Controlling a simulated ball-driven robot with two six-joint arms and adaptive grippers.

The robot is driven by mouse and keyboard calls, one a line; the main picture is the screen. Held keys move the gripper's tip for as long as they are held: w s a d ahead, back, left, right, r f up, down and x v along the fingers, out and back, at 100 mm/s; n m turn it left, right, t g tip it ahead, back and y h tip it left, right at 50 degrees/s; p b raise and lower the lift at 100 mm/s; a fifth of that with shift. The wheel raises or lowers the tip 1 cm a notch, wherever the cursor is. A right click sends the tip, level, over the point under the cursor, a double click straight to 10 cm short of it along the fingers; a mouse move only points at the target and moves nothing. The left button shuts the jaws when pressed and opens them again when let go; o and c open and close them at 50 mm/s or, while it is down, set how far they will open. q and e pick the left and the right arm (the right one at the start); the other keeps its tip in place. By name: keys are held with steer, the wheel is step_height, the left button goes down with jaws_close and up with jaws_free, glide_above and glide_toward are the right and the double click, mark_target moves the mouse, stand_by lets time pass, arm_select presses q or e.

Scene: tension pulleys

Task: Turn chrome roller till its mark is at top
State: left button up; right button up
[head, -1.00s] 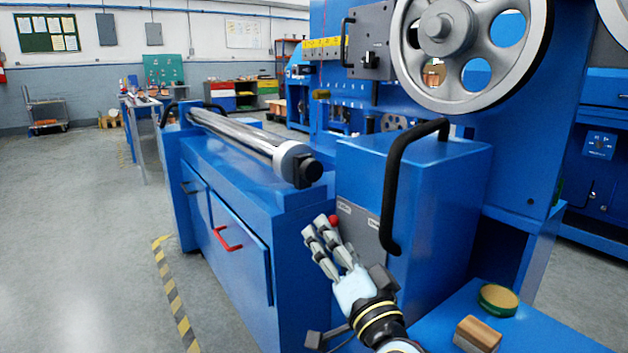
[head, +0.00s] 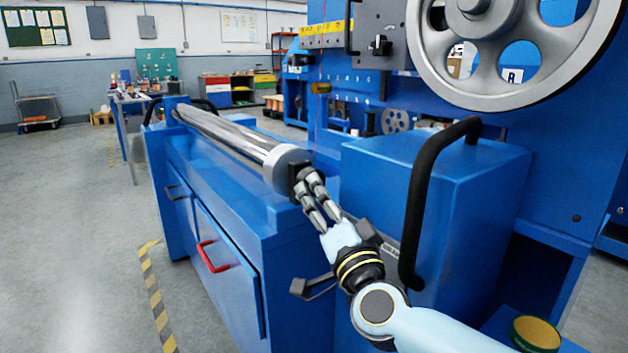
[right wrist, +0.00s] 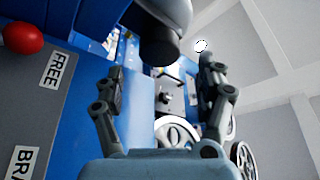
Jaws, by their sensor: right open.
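The chrome roller (head: 235,135) lies lengthwise along the top of the blue bench, with a pale grey collar and a black end piece (head: 297,173) at its near end. I cannot make out a mark on it. My right gripper (head: 309,182) is open at the black end piece, its fingers overlapping it in the head view; contact is unclear. In the right wrist view, the dark round end piece (right wrist: 158,38) shows beyond and between the spread fingers (right wrist: 162,85), with nothing held. My left gripper is not in view.
A blue housing (head: 370,185) with a black handle (head: 428,200) stands right of my gripper, below a large spoked wheel (head: 510,92). A red knob (right wrist: 20,38) sits by a "FREE" label (right wrist: 57,70). Floor to the left is open.

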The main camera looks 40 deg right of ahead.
mark_target(313, 196)
steer(key=x, duration=0.6)
steer(key=c, duration=1.2)
steer(key=shift+o, duration=0.2)
steer(key=n+t+y, duration=0.1)
steer(key=n, duration=0.3)
steer(key=shift+p, duration=0.3)
steer(key=n+t+y, duration=0.1)
steer(key=n, duration=0.2)
steer(key=shift+n+y, duration=0.4)
steer(key=shift+a, duration=0.1)
steer(key=o, duration=1.2)
steer(key=shift+c, duration=0.2)
